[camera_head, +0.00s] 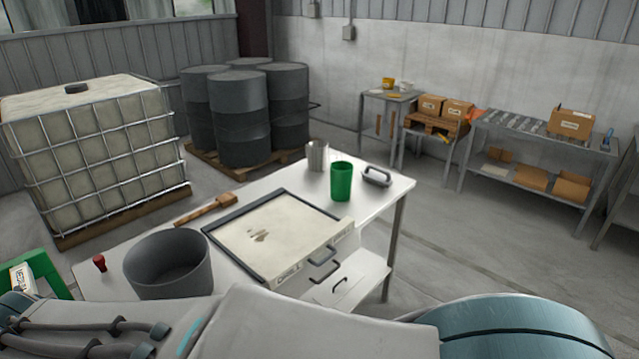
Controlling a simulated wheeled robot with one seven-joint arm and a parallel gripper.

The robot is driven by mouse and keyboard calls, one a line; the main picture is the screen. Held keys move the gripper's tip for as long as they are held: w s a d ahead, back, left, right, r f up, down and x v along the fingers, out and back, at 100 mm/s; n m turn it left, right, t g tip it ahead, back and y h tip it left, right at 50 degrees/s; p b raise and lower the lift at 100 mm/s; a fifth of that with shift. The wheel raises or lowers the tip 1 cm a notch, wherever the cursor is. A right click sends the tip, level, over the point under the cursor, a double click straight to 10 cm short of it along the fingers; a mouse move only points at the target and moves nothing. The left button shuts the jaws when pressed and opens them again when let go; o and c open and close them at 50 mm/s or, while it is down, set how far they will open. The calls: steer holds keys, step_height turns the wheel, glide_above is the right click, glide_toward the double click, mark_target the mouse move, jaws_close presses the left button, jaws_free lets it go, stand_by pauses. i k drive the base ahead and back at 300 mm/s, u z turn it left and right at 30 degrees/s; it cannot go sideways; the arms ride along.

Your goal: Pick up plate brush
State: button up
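A brown wooden tool that looks like a brush (207,208) lies on the white table (387,198), near its back left edge. It has a thin handle to the left and a thicker block end to the right. It lies behind the dark grey bucket and left of the framed tray. A grey block with a loop handle (376,176) lies at the table's right end; I cannot tell whether it is also a brush. My gripper is out of view. Parts of my own arm fill the bottom of the picture and hide the table's front.
On the table stand a dark grey bucket (168,264), a framed tray (275,232) with handles, a green cup (341,181) and a metal beaker (317,155). A small red-topped object (99,263) is at the left. Drums (241,115) and a caged tank (95,150) stand behind.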

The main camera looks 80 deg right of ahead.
mark_target(371, 176)
steer(key=z, duration=3)
